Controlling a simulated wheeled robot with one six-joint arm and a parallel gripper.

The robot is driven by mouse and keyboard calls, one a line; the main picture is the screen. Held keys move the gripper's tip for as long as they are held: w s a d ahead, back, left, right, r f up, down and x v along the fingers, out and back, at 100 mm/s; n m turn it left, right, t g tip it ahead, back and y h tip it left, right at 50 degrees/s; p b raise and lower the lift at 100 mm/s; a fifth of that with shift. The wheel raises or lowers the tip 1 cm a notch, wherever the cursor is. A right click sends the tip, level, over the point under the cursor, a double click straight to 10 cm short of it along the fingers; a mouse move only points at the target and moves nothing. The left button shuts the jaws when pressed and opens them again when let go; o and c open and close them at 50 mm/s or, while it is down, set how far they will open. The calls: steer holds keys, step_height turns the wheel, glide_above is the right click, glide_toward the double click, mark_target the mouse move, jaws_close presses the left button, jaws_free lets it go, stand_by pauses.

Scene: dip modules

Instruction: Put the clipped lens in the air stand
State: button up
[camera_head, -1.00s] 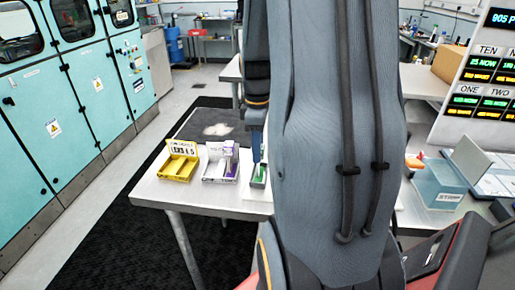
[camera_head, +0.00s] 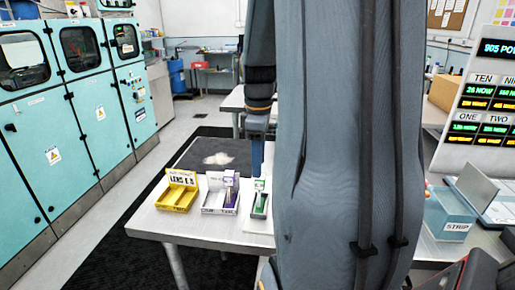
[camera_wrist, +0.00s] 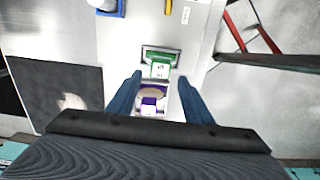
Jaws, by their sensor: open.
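Three small stands sit in a row on the table: a yellow one (camera_head: 177,197), a white one (camera_head: 209,203) with an upright purple piece (camera_head: 230,190), and a green one (camera_head: 260,208) with an upright white-and-green piece (camera_head: 259,186). Their lettering is too small to read, so I cannot tell which is the air stand or which piece is the clipped lens. In the wrist view my gripper (camera_wrist: 160,76) is open. Its blue fingers stand apart, either side of the green piece (camera_wrist: 160,70) and purple piece (camera_wrist: 150,99) below. Nothing shows gripped. My arm hides much of the head view.
The white table (camera_head: 172,226) has bare room in front of the stands. A box marked STRIP (camera_head: 450,212) and a display board (camera_head: 485,125) stand at the right. Teal cabinets (camera_head: 60,130) line the left.

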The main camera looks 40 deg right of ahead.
step_height(320, 180, up, 6)
steer(key=b, duration=0.1)
steer(key=s+a+f+m, duration=0.1)
steer(key=a+f+m, duration=0.1)
steer(key=a+f, duration=0.3)
steer(key=s+a+f+m+t, duration=0.1)
steer(key=a+f+m, duration=0.2)
steer(key=a, duration=0.8)
steer(key=s+a+f+m, duration=0.1)
steer(key=a+f+m, duration=0.2)
steer(key=a+f, duration=0.4)
steer(key=shift+a+t, duration=0.3)
steer(key=shift+a, duration=0.25)
steer(key=shift+f+b, duration=0.45)
steer(key=shift+f, duration=0.1)
